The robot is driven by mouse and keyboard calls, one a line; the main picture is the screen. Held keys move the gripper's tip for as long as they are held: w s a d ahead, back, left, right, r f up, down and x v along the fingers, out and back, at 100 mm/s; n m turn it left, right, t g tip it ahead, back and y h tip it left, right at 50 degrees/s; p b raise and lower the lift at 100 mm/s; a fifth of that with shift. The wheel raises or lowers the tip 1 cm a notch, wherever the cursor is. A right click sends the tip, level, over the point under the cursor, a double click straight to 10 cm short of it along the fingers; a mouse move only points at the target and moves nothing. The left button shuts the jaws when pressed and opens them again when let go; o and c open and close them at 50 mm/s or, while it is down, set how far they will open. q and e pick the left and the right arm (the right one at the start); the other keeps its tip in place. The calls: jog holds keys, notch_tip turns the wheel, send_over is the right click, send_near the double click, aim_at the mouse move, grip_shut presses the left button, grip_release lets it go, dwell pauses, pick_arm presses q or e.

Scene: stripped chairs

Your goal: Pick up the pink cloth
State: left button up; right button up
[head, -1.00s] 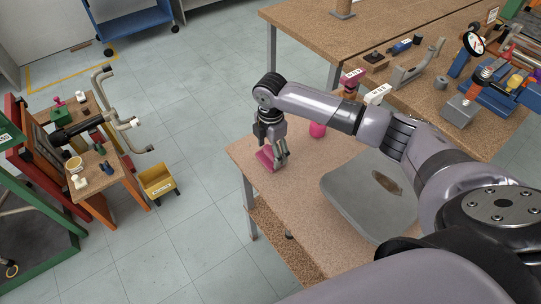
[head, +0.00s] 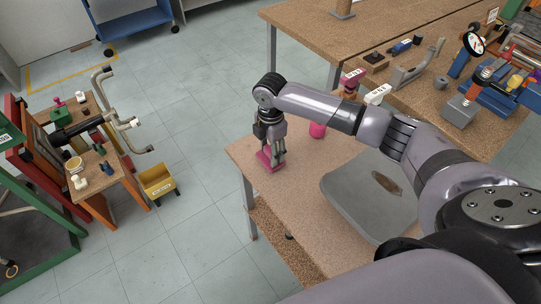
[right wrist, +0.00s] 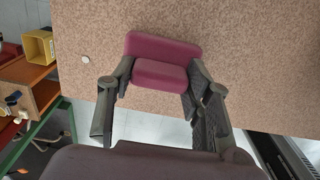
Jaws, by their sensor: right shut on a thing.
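The pink cloth (head: 268,161) lies on the near left end of the brown speckled table (head: 305,175), close to its edge. In the right wrist view the cloth (right wrist: 160,62) looks like a folded, rounded dark pink pad. My right gripper (head: 274,160) points down over the cloth. In the right wrist view its fingers (right wrist: 154,82) stand at both sides of the cloth's near part and are shut on it. The cloth seems to be still at table level. My left gripper is not in view.
A grey seat panel (head: 365,200) lies on the same table to the right. A bright pink object (head: 318,130) stands behind the gripper. A yellow bin (head: 157,182) is on the floor at left. Tools crowd the back table.

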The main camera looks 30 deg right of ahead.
jog(key=shift+r, duration=0.15)
notch_tip(320, 180, up, 20)
jog(key=b, duration=0.1)
jog(key=shift+b, duration=0.35)
jog(key=o, duration=0.6)
jog(key=c, duration=0.5)
